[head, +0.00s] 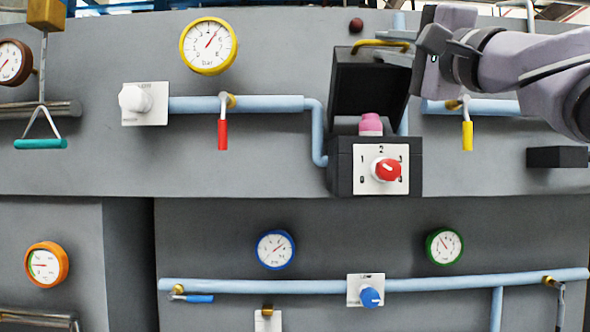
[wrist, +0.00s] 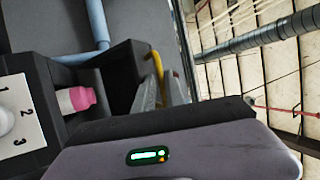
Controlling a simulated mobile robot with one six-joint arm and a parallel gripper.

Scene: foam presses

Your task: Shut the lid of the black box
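The black box (head: 342,166) is fixed on the grey wall, with a white dial plate and red knob on its front. Its black lid (head: 366,88) stands open, tilted up above the box, with a yellow handle (head: 382,43) along its top edge. The lid also shows in the wrist view (wrist: 122,72). My gripper (head: 418,42) is at the right end of the handle. In the wrist view, my fingers (wrist: 163,88) are apart, and the yellow handle (wrist: 156,66) runs into the gap between them. Whether either finger touches it is unclear.
A pink piece (head: 371,123) sticks up from the open box. Light blue pipes (head: 316,130) run beside it. A red-handled valve (head: 222,133) is to the left and a yellow-handled one (head: 467,134) to the right. A black block (head: 556,157) juts out at right.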

